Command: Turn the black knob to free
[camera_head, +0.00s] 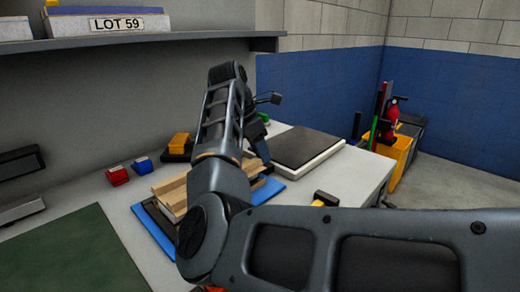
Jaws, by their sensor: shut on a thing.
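My gripper (262,160) points down at the right end of a stack of light wooden pieces (172,190) on a blue board (269,191). My arm covers much of it, and its fingertips are small and dark. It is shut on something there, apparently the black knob. The knob itself is hidden behind my gripper and arm, so I cannot see which way it is turned or any marking beside it.
Red (117,175) and blue (142,165) blocks and a yellow-topped black item (179,143) stand left of my arm. A dark slab (296,148) lies behind right. A yellow-headed tool (326,199) is near the front edge. A shelf (150,40) runs above.

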